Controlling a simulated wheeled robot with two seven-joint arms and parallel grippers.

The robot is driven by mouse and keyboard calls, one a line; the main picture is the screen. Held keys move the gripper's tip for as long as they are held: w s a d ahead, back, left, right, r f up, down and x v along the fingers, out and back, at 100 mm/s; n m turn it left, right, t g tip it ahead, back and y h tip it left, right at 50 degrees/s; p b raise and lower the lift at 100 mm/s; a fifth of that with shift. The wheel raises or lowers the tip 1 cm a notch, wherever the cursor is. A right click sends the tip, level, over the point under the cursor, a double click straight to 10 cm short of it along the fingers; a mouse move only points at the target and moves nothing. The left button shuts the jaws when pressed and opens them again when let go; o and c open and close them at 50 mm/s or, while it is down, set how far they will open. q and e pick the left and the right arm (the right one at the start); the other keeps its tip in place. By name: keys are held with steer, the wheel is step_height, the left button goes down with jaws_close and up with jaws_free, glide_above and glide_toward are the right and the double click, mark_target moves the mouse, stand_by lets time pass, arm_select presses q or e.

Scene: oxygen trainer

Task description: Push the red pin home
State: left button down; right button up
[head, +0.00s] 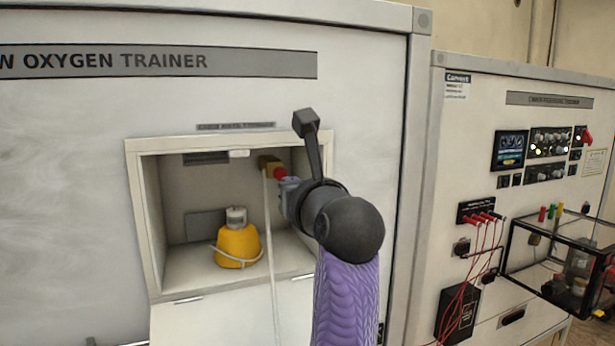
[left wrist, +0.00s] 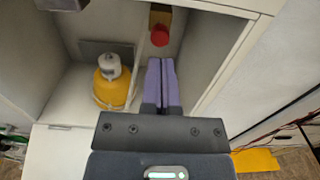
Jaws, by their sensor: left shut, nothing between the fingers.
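The red pin (head: 280,174) sticks out of a brass-yellow block (head: 269,162) on the back wall of an open compartment (head: 147,225). In the left wrist view the round red pin end (left wrist: 159,38) shows below the block (left wrist: 160,17). My left gripper (head: 283,184) is inside the compartment's right side, shut and empty. In the left wrist view its purple fingertips (left wrist: 161,61) lie together and point at the pin, with a small gap in the picture. Whether they touch it in depth I cannot tell. My right gripper is not in view.
A yellow mask bag (head: 239,245) with a grey top stands on the compartment floor, left of my gripper. The compartment's right wall (left wrist: 222,57) is close beside my fingers.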

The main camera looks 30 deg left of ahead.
mark_target(282, 176)
arm_select(q)
steer(key=p+x, duration=0.1)
steer(key=x, duration=0.2)
steer(key=shift+w+a, duration=0.1)
steer(key=shift+w, duration=0.05)
